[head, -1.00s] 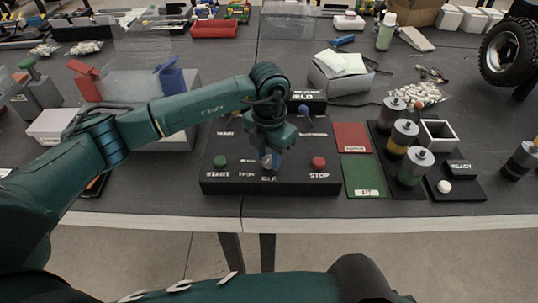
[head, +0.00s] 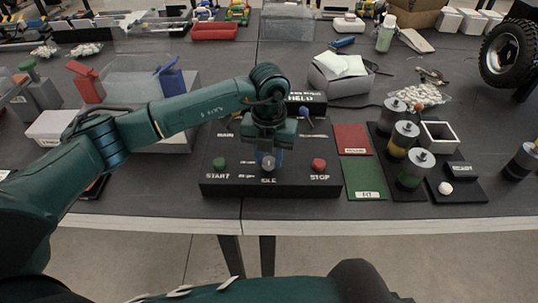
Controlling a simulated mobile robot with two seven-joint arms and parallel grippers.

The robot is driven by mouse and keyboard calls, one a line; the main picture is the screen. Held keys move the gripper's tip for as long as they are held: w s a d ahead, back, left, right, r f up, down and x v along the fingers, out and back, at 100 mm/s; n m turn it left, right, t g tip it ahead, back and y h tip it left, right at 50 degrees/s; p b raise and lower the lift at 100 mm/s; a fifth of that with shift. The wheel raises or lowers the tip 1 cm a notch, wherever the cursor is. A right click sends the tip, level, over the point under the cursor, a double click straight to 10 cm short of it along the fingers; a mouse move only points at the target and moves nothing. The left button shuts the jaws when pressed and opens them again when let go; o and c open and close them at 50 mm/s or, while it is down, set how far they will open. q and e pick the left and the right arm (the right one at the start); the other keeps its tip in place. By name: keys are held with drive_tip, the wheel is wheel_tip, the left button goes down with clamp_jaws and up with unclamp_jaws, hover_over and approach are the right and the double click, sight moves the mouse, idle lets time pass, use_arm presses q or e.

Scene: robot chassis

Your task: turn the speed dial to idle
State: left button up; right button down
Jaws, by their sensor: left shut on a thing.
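A black control box (head: 222,182) stands near the front edge of the table. Its small grey speed dial (head: 268,165) sits in the front middle, just above the IDLE label. A green START button (head: 219,164) is left of the dial and a red STOP button (head: 319,165) is right of it. My left gripper (head: 268,152) points down over the box and is shut on the dial. The gripper and wrist hide the dial's far side and part of the panel behind it. My right gripper is out of view.
Red (head: 352,138) and green (head: 363,178) mats lie right of the box. Several grey-topped cylinders (head: 405,134) stand in a black rack beyond them. A small blue-handled lever (head: 304,110) rises behind the gripper. The table strip in front of the box is clear.

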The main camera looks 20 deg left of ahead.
sight(269, 160)
use_arm(q)
drive_tip(key=o, duration=1)
drive_tip(key=shift+r, duration=0.1)
drive_tip(key=shift+r+b, duration=0.4)
drive_tip(key=shift+r, duration=6.15)
